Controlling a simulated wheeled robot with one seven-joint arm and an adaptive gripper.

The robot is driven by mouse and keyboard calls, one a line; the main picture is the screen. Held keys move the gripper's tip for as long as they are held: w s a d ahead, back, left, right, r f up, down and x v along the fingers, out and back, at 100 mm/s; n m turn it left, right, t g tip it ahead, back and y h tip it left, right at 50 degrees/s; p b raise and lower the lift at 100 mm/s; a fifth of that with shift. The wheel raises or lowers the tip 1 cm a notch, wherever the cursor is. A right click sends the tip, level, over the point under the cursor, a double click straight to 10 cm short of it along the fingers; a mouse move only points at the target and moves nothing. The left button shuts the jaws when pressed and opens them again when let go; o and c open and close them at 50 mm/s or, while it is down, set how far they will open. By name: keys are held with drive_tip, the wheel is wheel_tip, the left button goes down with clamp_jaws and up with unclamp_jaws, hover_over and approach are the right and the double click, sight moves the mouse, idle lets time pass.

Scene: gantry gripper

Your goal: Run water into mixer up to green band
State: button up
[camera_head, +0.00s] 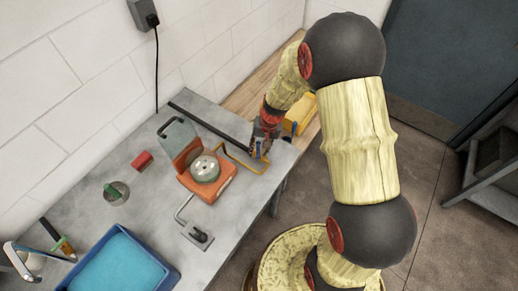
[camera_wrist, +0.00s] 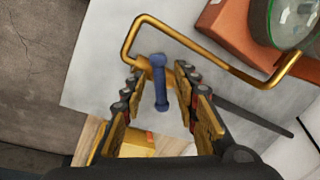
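An orange mixer (camera_head: 218,187) stands on the grey table with a round glass-topped bowl (camera_head: 205,169) and a raised grey-green lid (camera_head: 178,136). In the wrist view the bowl (camera_wrist: 293,18) shows a green edge at the top right. A yellow bent pipe (camera_wrist: 139,28) runs from the mixer side to a blue handle (camera_wrist: 160,82). My gripper (camera_wrist: 158,72) is open, with the handle between its fingers and a gap on both sides. My gripper (camera_head: 262,143) is at the table's far right end. The water level in the bowl cannot be made out.
A blue basin (camera_head: 75,270) stands front left beside a silver spout (camera_head: 22,258). A grey bent fitting (camera_head: 197,234), a red block (camera_head: 142,161) and a round green-grey item (camera_head: 116,192) are on the table. A yellow block (camera_head: 298,115) lies beyond my gripper.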

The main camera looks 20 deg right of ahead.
drive_tip(key=shift+r, duration=0.1)
wheel_tip(320, 180, up, 12)
drive_tip(key=d, duration=0.2)
drive_tip(key=shift+s+f, duration=0.2)
drive_tip(key=shift+s, duration=0.25)
drive_tip(key=shift+d, duration=0.1)
idle(6.6)
